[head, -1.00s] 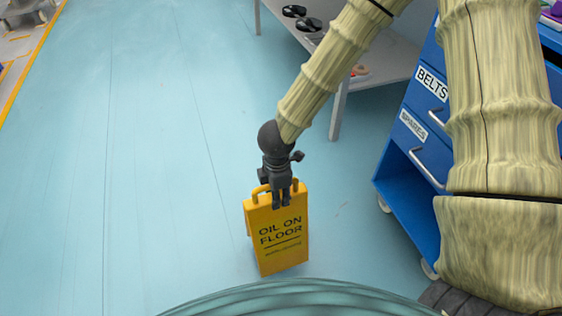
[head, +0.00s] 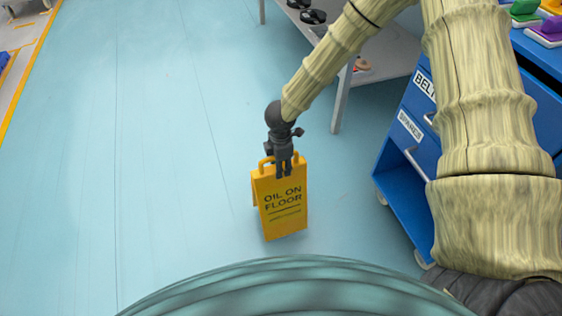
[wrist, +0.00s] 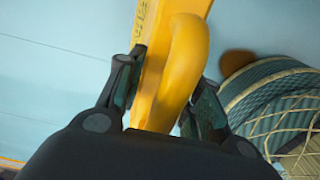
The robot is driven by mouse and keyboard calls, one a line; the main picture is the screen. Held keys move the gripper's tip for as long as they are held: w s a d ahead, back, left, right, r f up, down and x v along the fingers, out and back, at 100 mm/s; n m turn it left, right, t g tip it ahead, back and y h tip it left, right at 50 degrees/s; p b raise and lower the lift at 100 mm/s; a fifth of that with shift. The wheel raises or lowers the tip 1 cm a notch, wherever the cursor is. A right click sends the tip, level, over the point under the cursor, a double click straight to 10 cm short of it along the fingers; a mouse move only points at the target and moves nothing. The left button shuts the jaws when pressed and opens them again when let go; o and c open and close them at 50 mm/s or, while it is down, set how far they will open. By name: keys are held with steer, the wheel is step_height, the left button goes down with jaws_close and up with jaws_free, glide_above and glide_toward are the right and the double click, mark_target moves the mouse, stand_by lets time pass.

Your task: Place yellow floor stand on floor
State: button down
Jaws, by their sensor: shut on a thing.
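The yellow floor stand (head: 284,212) is upright in the head view, with "OIL ON FLOOR" in dark letters on its front. My gripper (head: 284,174) is at its top edge, shut on its handle. In the wrist view the stand's yellow handle (wrist: 184,68) runs between the two dark fingers of my gripper (wrist: 160,104). The stand's lower edge is close to the blue floor (head: 160,170); I cannot tell whether it touches. The rear panel shows only as a sliver at the left.
A blue cart (head: 400,205) with labelled drawers stands at the right. A grey table (head: 385,58) with dark round items stands behind the stand. A yellow floor line (head: 27,75) runs at the far left. The floor left of the stand is clear.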

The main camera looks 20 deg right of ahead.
steer(key=shift+w+d+f, duration=0.1)
steer(key=shift+w+d, duration=0.2)
steer(key=shift+w, duration=0.6)
steer(key=shift+w+d+f, duration=0.1)
steer(key=shift+w+d, duration=0.2)
steer(key=shift+w, duration=0.6)
steer(key=shift+f+b, duration=0.85)
steer(key=shift+f, duration=0.85)
steer(key=c, duration=1)
jaws_free()
steer(key=shift+f, duration=0.1)
steer(key=shift+o, duration=0.2)
step_height(320, 180, up, 12)
steer(key=p, duration=0.3)
